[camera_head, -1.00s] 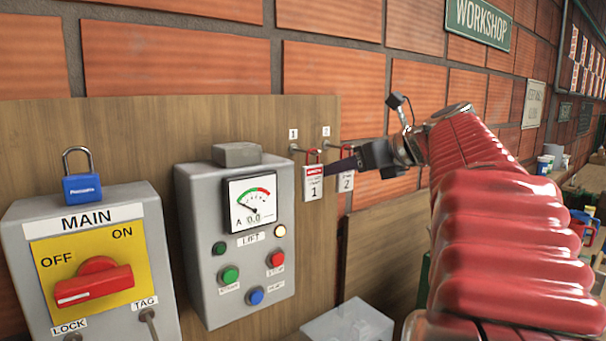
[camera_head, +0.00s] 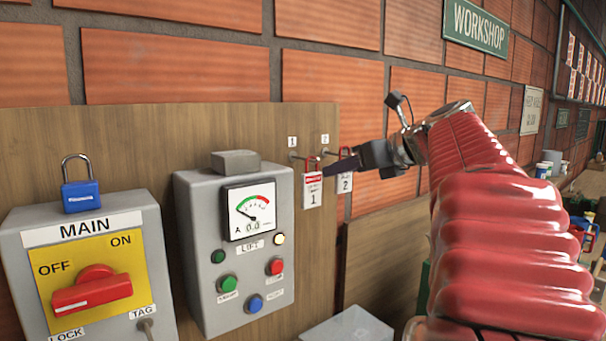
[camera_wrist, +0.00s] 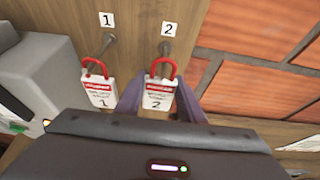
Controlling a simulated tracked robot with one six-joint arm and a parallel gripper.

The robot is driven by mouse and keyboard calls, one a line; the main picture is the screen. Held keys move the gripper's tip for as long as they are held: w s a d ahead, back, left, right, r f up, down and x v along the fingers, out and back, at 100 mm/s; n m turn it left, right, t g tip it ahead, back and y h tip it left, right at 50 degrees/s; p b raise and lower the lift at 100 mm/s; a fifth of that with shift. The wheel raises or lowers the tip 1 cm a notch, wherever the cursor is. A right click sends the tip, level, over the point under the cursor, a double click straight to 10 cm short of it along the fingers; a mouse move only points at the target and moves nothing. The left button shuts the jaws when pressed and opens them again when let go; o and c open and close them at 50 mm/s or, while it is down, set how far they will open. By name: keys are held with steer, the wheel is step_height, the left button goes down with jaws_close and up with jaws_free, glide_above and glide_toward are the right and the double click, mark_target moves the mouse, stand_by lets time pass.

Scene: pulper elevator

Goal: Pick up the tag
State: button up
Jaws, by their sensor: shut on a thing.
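Two white tags with red loops hang side by side from metal pegs on the wooden board. Tag 1 (camera_head: 312,192) is on the left and tag 2 (camera_head: 345,184) is on the right, partly behind my gripper in the head view. In the wrist view, tag 1 (camera_wrist: 101,95) hangs outside my fingers, and tag 2 (camera_wrist: 159,97) is between them. My gripper (camera_wrist: 159,98) is shut on tag 2. Its red loop is still around the peg (camera_wrist: 165,47). In the head view my gripper (camera_head: 342,165) is in front of the board's right edge.
The grey LIFT box (camera_head: 205,240) with gauge and buttons stands left of the tags. The MAIN switch box (camera_head: 30,235) with a blue padlock (camera_head: 81,195) on top is farther left. Brick wall (camera_wrist: 265,85) is close on the right. A pale box top (camera_head: 350,325) is below.

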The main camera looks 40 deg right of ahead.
steer(key=s, duration=1.8)
steer(key=shift+d, duration=0.25)
